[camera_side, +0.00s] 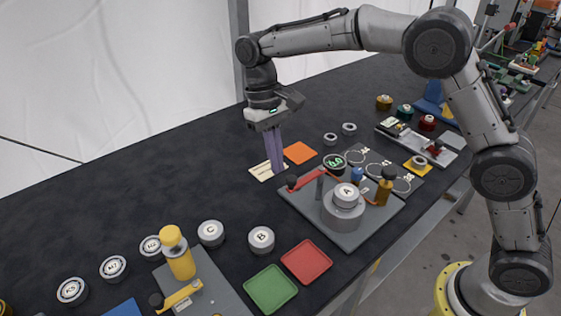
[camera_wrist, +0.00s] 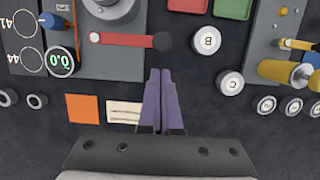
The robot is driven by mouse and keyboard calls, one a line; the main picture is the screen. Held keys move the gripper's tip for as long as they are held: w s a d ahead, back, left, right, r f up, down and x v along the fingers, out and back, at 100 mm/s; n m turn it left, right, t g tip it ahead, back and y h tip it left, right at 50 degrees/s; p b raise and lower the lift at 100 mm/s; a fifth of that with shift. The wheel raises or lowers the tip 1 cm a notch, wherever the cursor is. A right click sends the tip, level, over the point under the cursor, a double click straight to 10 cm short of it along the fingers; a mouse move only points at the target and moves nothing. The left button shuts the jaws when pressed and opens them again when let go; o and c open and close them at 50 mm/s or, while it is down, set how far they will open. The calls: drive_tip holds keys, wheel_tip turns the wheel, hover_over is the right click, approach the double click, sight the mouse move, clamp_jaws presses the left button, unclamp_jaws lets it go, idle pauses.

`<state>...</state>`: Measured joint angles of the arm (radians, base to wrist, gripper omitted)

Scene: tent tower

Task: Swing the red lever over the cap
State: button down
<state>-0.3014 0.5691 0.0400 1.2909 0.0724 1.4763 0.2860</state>
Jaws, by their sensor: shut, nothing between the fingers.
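The red lever (camera_side: 309,177) lies along the back edge of a grey plate (camera_side: 352,240), beside the cap and not over it. Its black knob (camera_side: 291,183) points left in the side view. In the wrist view the lever (camera_wrist: 125,40) runs left to right, with its knob (camera_wrist: 162,41) at the right end. The cap marked A (camera_side: 346,191) sits on a round grey housing on the plate; the wrist view cuts this housing off at the top. My gripper (camera_side: 275,172) is shut and empty, pointing down, close to the knob. Its purple fingertips (camera_wrist: 160,72) show just below the knob, apparently apart from it.
An orange square (camera_side: 299,153) and a cream label (camera_side: 268,170) lie flat by the gripper. Red (camera_side: 306,262) and green (camera_side: 270,289) trays lie in front. The table's left middle is clear.

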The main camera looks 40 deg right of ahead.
drive_tip(key=shift+s, duration=0.7)
drive_tip(key=shift+s+a+n, duration=0.1)
drive_tip(key=shift+s+n, duration=0.2)
drive_tip(key=shift+n, duration=0.1)
